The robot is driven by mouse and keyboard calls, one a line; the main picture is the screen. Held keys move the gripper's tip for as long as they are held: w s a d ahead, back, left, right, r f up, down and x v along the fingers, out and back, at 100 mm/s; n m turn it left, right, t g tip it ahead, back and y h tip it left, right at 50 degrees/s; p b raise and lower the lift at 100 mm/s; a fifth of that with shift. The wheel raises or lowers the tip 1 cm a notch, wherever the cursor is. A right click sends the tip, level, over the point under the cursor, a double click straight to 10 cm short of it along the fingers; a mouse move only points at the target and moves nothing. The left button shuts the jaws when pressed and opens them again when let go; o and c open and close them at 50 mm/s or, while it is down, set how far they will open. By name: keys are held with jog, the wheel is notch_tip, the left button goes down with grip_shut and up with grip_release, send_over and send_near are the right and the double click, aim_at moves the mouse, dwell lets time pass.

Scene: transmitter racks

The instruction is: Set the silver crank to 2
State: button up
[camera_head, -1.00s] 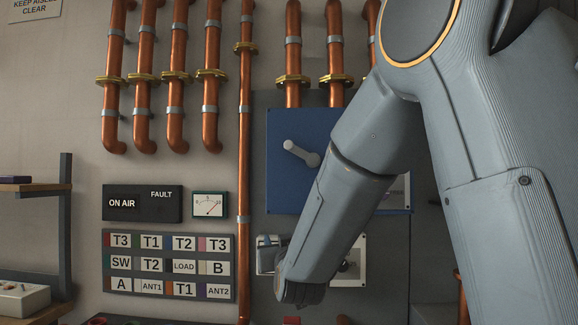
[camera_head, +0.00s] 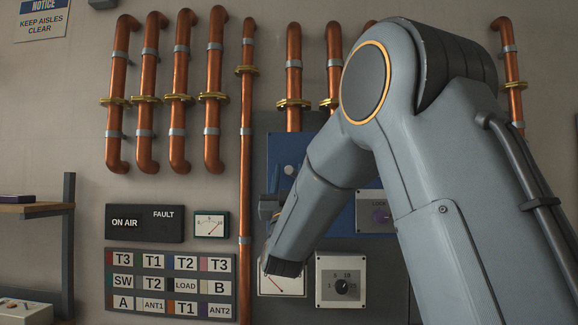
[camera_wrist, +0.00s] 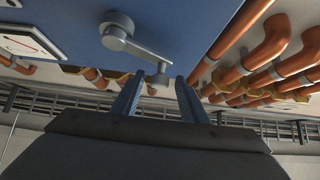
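The silver crank (camera_wrist: 136,46) is on a blue panel (camera_wrist: 185,20) and fills the upper middle of the wrist view. Its round hub is at upper left there, and its arm runs down and right to a small handle. In the head view only the end of the crank (camera_head: 289,170) shows; my arm hides the rest. My gripper (camera_wrist: 158,84) is open, with its two fingertips apart on either side of the handle's end. I cannot tell if they touch it. In the head view my gripper (camera_head: 269,207) is partly hidden by my wrist. No number 2 is readable.
Copper pipes (camera_head: 245,120) run down the wall to the left of the blue panel. A labelled board (camera_head: 170,283) is at left.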

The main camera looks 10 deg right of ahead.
jog(key=shift+w+d+r, duration=0.15)
jog(key=shift+w+r, duration=0.35)
grip_shut()
